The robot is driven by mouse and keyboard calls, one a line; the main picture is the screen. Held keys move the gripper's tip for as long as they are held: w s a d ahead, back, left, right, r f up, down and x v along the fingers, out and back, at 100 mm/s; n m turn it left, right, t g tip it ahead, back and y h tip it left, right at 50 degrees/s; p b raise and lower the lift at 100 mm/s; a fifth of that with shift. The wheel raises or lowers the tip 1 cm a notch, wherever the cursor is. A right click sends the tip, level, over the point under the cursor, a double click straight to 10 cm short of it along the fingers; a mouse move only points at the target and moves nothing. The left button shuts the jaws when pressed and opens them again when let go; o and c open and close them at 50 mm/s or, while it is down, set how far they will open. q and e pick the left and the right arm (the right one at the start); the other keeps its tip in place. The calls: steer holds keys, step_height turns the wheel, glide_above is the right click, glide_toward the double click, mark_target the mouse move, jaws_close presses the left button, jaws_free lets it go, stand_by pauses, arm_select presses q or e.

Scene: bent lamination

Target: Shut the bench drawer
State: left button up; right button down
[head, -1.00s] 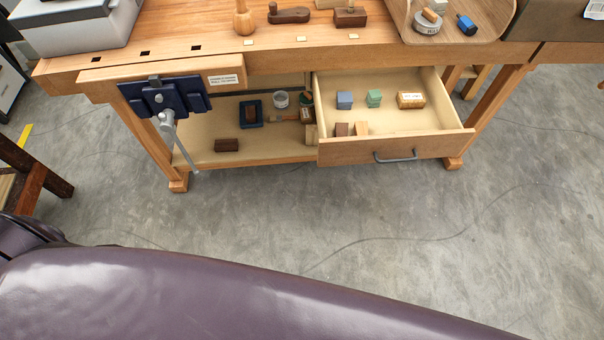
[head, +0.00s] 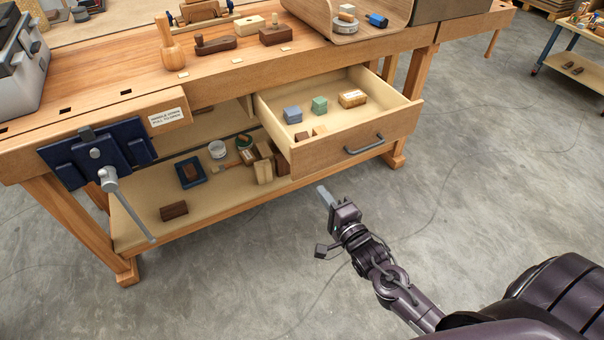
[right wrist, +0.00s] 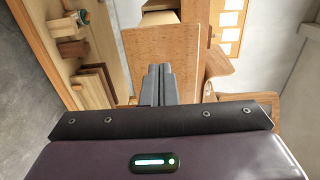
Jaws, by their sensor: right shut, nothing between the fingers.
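The bench drawer (head: 345,152) is pulled out from the wooden workbench, with a grey bar handle (head: 364,145) on its front. My right gripper (head: 325,194) is shut and empty, in front of and below the drawer front in the head view. In the right wrist view the shut fingers (right wrist: 157,85) point toward a wooden panel (right wrist: 163,58), apparently the drawer front; I cannot tell whether they touch it. My left gripper is not in view.
A blue vise (head: 97,155) with a hanging grey lever is on the bench's left front. The lower shelf (head: 140,222) holds blocks, a cup and a blue tray. Wooden tools stand on the bench top. The grey floor in front is clear.

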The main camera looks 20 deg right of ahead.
mark_target(300, 164)
steer(key=w, duration=0.6)
steer(key=w+a, duration=0.1)
steer(key=w, duration=0.2)
steer(key=shift+w, duration=0.15)
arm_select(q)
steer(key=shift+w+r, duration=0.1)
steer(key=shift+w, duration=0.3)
